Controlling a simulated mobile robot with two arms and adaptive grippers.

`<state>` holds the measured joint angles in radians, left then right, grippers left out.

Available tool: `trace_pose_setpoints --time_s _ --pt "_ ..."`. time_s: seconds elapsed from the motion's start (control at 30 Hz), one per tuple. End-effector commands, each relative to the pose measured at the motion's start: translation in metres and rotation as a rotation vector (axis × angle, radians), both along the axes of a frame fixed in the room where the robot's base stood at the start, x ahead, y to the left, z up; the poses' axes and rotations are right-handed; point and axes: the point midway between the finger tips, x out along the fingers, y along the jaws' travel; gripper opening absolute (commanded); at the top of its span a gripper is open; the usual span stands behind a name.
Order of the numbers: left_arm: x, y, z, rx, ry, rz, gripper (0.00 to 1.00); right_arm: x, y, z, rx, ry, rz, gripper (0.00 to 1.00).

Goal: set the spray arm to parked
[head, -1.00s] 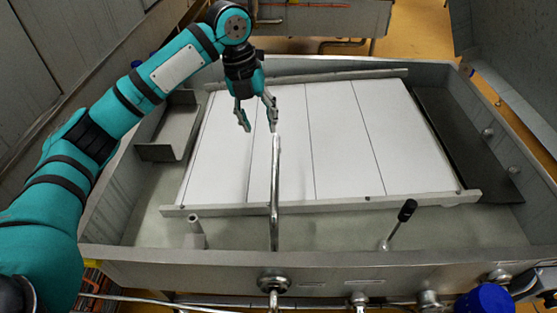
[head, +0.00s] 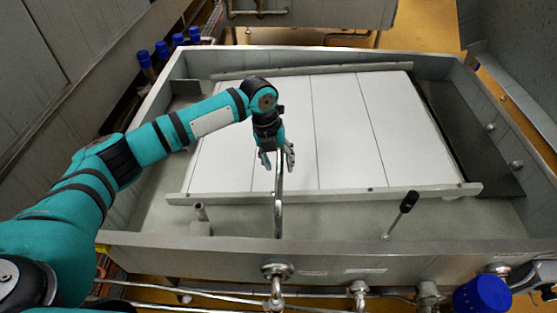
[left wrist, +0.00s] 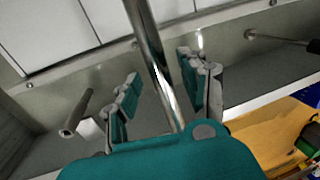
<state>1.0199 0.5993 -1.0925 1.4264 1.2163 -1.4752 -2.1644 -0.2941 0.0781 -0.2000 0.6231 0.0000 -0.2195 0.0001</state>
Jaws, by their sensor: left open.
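The spray arm looks to be the thin chrome pipe (head: 278,218) that runs from the front wall of the vat out over the white boards. My left gripper (head: 278,161) is open above the boards at the far part of this pipe. In the left wrist view the pipe (left wrist: 150,40) passes between the two spread fingers of my left gripper (left wrist: 160,78). I cannot tell whether a finger touches it. The pipe's far end is hidden by my gripper in the head view. My right gripper is not in view.
White boards (head: 345,130) lie in the steel vat (head: 330,245). A lever with a black knob (head: 409,201) stands to the right of the pipe, and a short grey tube (head: 201,214) to its left. A blue cap (head: 483,294) shows at the front right.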

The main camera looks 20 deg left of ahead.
Motion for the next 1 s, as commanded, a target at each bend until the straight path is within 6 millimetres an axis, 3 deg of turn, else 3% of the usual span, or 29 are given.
trace_pose_setpoints --time_s 0.1,0.27,0.63,1.0 --pt "0.0 -0.001 -0.002 -0.001 -0.001 0.0 0.44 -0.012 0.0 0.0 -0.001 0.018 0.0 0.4" --pt "0.0 -0.001 -0.002 -0.001 -0.001 -0.001 0.44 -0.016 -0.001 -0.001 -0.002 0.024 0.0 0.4" --pt "0.0 -0.001 -0.002 0.0 0.0 -0.001 0.0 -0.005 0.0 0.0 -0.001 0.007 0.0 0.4" --pt "0.0 0.0 -0.001 0.0 0.0 -0.002 0.0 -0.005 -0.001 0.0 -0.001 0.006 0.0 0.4"
